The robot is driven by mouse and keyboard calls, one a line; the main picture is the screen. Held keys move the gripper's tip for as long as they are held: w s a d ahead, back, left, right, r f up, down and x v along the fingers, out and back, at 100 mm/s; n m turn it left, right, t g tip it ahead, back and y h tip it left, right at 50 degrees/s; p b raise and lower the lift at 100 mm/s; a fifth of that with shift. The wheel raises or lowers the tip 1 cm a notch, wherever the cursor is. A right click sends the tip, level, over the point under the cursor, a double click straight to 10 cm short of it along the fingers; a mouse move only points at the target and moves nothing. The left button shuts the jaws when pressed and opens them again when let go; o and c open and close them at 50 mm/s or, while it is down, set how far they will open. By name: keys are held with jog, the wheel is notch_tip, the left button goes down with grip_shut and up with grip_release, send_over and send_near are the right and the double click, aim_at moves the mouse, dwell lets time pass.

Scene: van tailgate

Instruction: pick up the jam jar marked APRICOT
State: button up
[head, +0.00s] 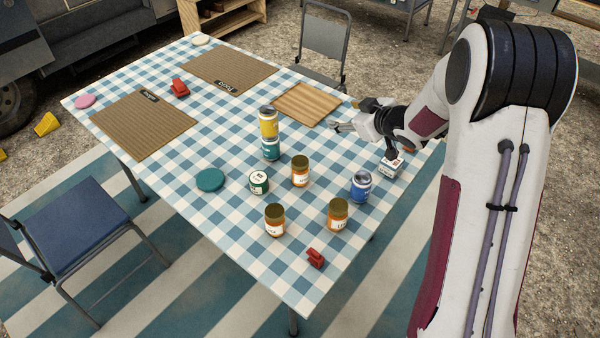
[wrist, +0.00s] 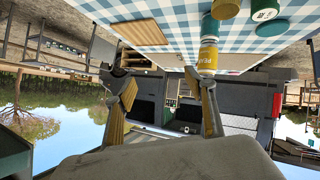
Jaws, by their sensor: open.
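Three amber jars with dark olive lids stand upright on the checked table in the head view: one in the middle (head: 300,172), one nearer the front (head: 275,221) and one to its right (head: 338,214). Their pale labels are too small to read, so I cannot tell which is marked APRICOT. My gripper (head: 343,127) is open and empty beside the slatted wooden board, apart from and farther back than the jars. In the wrist view my gripper (wrist: 160,80) shows two spread fingers with nothing between them.
A yellow can (head: 268,122) stands on a teal can (head: 271,149); the yellow can also shows in the wrist view (wrist: 208,57).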

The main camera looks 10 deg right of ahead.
jog(key=a+f+n+g+y, duration=0.1)
jog(key=a+f+y, duration=0.2)
jog(key=f, duration=0.4)
jog(key=n+g+y, duration=0.1)
jog(key=g+y, duration=0.1)
jog(key=y, duration=0.2)
send_near(305, 163)
jog(key=x, duration=0.4)
jog(key=shift+w+a+f, duration=0.15)
jog(key=shift+a, duration=0.1)
jog(key=shift+x, duration=1.2)
jog(key=shift+w+f, duration=0.1)
jog(key=shift+x, duration=2.5)
jog(key=shift+f, duration=0.1)
jog(key=c, duration=1.5)
